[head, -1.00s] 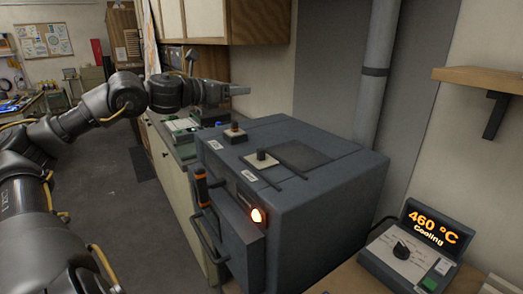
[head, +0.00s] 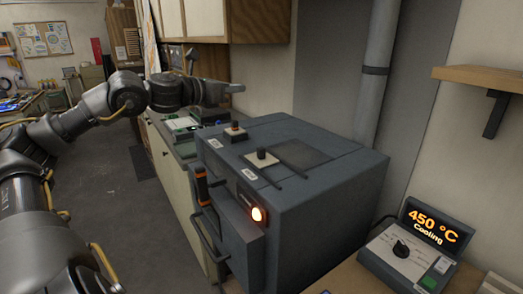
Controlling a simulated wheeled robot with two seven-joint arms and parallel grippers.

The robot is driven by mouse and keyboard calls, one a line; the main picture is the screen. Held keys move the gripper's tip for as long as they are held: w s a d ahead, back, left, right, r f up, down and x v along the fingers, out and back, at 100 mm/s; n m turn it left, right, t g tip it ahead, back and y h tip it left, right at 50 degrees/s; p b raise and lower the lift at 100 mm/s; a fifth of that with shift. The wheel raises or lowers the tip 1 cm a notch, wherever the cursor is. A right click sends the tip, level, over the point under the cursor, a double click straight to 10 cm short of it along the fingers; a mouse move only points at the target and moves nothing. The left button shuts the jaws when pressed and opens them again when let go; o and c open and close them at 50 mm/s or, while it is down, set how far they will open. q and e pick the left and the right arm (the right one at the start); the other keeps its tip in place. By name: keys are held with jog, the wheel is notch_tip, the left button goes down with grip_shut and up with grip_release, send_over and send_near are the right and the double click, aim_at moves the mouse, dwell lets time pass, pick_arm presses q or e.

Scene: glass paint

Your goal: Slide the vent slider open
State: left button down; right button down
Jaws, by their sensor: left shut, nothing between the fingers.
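The grey kiln (head: 325,210) stands at the centre, with two small dark knobs on its top. The nearer knob (head: 261,154) stands on a pale plate beside a dark rectangular panel (head: 302,153) with thin rails along it. The farther knob (head: 235,127) is near the back left edge, next to a small white label. I cannot read the labels to tell which knob is the vent slider. My left gripper (head: 237,89) is shut and empty, above and behind the kiln's back left corner, touching neither knob. My right gripper is out of view.
A controller (head: 395,262) at the lower right reads 450 °C, Cooling. The kiln's front has a glowing round port (head: 257,214) and a handle (head: 208,238). A grey flue pipe (head: 377,70) rises behind it. A wooden shelf (head: 480,77) is at the right.

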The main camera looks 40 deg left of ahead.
pick_arm(q)
jog(key=c, duration=2.1)
grip_release()
jog(key=shift+c, duration=0.2)
jog(key=o, duration=0.9)
jog(key=shift+c, duration=0.2)
jog(key=s+a+r+b, duration=0.1)
jog(key=s+b, duration=0.8)
jog(key=s, duration=0.1)
jog(key=shift+s+a, duration=0.35)
jog(key=shift+w+d, duration=0.1)
